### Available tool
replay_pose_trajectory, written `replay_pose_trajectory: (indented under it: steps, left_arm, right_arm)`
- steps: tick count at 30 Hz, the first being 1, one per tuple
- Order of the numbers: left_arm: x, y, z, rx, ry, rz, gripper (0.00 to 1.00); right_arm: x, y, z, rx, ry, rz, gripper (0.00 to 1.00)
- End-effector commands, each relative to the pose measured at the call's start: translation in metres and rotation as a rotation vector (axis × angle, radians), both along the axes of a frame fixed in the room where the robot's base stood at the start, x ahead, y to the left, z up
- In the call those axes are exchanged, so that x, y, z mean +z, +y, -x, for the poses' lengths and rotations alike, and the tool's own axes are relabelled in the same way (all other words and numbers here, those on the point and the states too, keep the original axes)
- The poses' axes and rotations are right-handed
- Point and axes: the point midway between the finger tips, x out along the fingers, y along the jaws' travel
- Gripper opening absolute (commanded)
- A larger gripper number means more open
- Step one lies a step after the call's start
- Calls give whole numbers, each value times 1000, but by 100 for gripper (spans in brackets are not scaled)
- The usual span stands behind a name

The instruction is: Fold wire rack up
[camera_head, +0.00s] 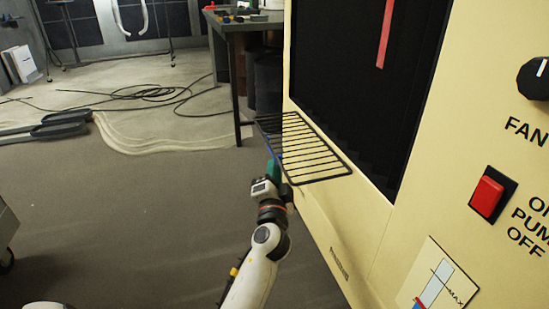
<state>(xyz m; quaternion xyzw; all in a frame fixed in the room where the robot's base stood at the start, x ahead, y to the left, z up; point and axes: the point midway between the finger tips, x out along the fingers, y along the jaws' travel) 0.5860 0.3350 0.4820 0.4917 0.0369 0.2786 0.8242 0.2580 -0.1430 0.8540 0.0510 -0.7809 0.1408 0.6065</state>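The black wire rack (312,155) sticks out roughly level from the side of the yellow machine (345,235), below its dark opening. My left gripper (274,170) is at the rack's outer left edge, low and close beside it. A teal part shows at the gripper's tip, partly behind the rack's edge. I cannot tell whether the fingers touch the rack or how far apart they are. My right gripper is not in view.
The machine's front has a red switch (487,193) and a black fan knob (534,78). A dark table (262,22) stands behind the rack. Black cables (150,95) lie on the floor.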

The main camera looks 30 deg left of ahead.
Motion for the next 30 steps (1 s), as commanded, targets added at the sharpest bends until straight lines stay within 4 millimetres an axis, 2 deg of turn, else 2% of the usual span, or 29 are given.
replay_pose_trajectory:
  steps: [3, 9, 20, 24, 30]
  left_arm:
    - [5, 12, -18, 3, -1, -2, 18]
    - [9, 22, -37, 1, 0, -1, 18]
    - [10, 25, -41, 1, 2, 0, 18]
    - [10, 24, -41, 1, 2, 0, 0]
    - [10, 24, -41, 1, 2, 0, 0]
  right_arm:
    - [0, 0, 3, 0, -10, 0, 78]
    - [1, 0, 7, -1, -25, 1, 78]
    - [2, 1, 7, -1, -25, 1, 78]
    - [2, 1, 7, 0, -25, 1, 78]
    - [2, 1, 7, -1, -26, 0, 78]
